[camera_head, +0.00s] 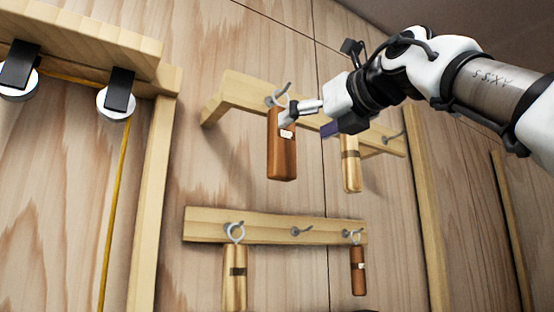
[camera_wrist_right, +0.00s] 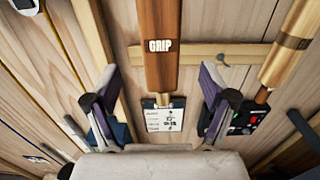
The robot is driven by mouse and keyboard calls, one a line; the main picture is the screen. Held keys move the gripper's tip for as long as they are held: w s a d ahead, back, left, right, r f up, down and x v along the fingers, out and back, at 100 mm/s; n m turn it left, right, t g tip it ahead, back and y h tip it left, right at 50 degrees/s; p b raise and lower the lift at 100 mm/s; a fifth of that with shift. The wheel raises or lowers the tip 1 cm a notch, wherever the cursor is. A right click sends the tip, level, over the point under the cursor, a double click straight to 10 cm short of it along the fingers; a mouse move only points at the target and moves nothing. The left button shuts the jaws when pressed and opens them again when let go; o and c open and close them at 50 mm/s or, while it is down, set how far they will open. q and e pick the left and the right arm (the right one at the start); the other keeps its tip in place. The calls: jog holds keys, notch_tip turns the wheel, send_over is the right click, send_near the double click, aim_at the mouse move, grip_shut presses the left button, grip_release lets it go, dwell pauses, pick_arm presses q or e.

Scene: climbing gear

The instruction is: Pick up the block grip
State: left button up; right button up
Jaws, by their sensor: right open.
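The block grip (camera_head: 282,150) is a reddish-brown upright wooden block with a small white label. It hangs from a hook on the upper wooden rail. In the right wrist view the block (camera_wrist_right: 157,60) reads "GRIP" and lies between the two spread fingers. My right gripper (camera_head: 300,112) comes in from the upper right and is at the block's upper part. Its jaws (camera_wrist_right: 158,78) are open, one finger on each side of the block. I cannot tell whether either finger touches it. My left gripper is not in view.
A pale wooden block (camera_head: 350,172) hangs close to the right on the upper rail (camera_head: 235,92). The lower rail (camera_head: 270,228) carries another pale block (camera_head: 235,278) and a smaller brown one (camera_head: 358,272). A wooden frame (camera_head: 150,190) stands at the left.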

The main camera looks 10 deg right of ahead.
aim_at(287, 138)
jog(key=p+x, duration=0.3)
jog(key=x, duration=0.2)
jog(key=shift+r, duration=0.1)
jog(key=p+x, duration=0.3)
jog(key=p, duration=0.1)
jog(key=shift+r, duration=0.1)
jog(key=shift+w, duration=0.1)
jog(key=shift+f, duration=0.3)
jog(key=shift+w, duration=0.1)
jog(key=shift+c, duration=1.4)
jog(key=shift+w+f, duration=0.1)
jog(key=c, duration=1.1)
